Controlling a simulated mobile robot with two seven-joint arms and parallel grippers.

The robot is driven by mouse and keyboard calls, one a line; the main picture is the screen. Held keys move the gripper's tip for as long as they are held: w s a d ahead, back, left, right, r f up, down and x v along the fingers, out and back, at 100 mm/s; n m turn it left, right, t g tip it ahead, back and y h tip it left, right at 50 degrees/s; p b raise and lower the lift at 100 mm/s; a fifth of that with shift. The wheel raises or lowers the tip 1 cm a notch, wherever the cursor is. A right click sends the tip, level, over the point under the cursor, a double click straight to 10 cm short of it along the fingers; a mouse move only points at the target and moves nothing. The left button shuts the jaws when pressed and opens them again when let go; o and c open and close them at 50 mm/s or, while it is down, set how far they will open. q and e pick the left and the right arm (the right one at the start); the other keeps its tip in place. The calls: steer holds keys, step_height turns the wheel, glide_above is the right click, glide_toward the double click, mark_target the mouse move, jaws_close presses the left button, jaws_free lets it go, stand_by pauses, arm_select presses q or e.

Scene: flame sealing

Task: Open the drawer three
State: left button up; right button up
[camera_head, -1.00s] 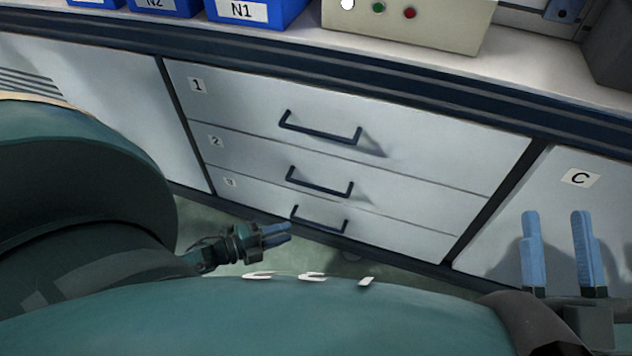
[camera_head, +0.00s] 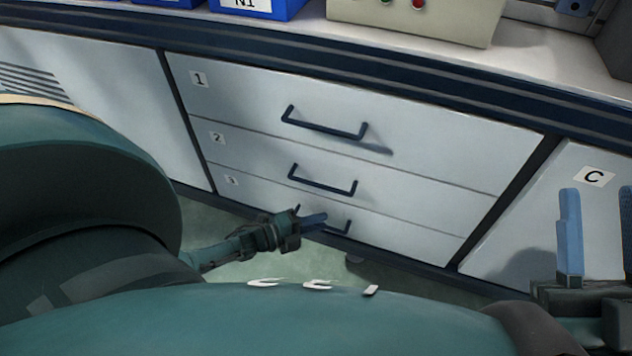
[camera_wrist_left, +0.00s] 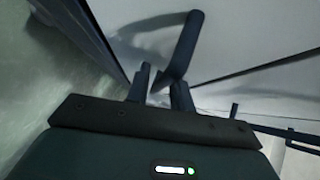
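Drawer three (camera_head: 262,197) is the lowest of three white drawer fronts and looks shut, flush with those above. Its dark handle (camera_head: 343,227) is partly hidden behind my left gripper (camera_head: 314,220), which is at the handle's left part. In the left wrist view, the dark handle (camera_wrist_left: 186,42) comes down to the fingertips of my left gripper (camera_wrist_left: 162,84). The fingers are apart, with the handle's near end at the gap; contact is unclear. My right gripper (camera_head: 598,232) is open and empty at the right edge of the head view.
Drawer one (camera_head: 240,95) and drawer two (camera_head: 250,155) are shut above, each with a dark handle. Cabinet C (camera_head: 540,220) is to the right. Blue bins (camera_head: 285,10) and a beige control box (camera_head: 430,25) stand on the counter. Green floor (camera_head: 235,225) lies below.

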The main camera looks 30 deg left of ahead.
arm_select(q)
jaws_close()
stand_by(0.3)
